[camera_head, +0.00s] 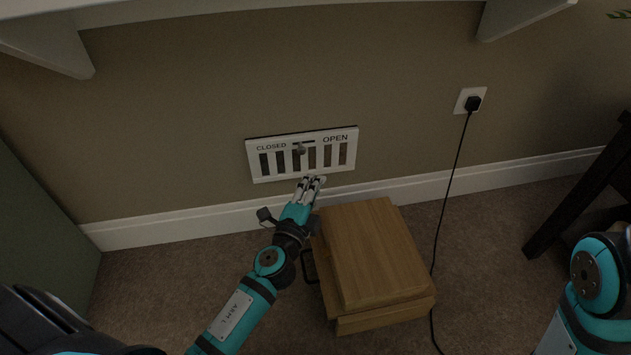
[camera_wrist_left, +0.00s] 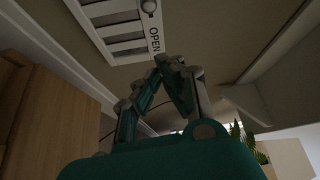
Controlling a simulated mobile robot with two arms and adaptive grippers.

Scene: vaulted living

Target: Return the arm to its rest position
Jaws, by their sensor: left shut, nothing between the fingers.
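My left gripper (camera_head: 311,181) is shut and empty in the head view. Its fingertips are just below the lower edge of a white wall vent (camera_head: 301,154) marked CLOSED and OPEN. I cannot tell whether they touch the vent. The vent's small round knob (camera_head: 300,149) sits near the middle, between the two words. In the left wrist view the left gripper (camera_wrist_left: 172,62) shows with its fingers together, below the vent (camera_wrist_left: 128,48) and the word OPEN. On the right edge of the head view part of my right arm shows; its gripper is out of view.
A wooden box (camera_head: 372,250) with a dark handle stands on the carpet right beside my left forearm. A black cord hangs from a wall socket (camera_head: 470,100) behind it. A white shelf (camera_head: 270,5) overhangs above. A dark furniture leg (camera_head: 580,190) stands at right.

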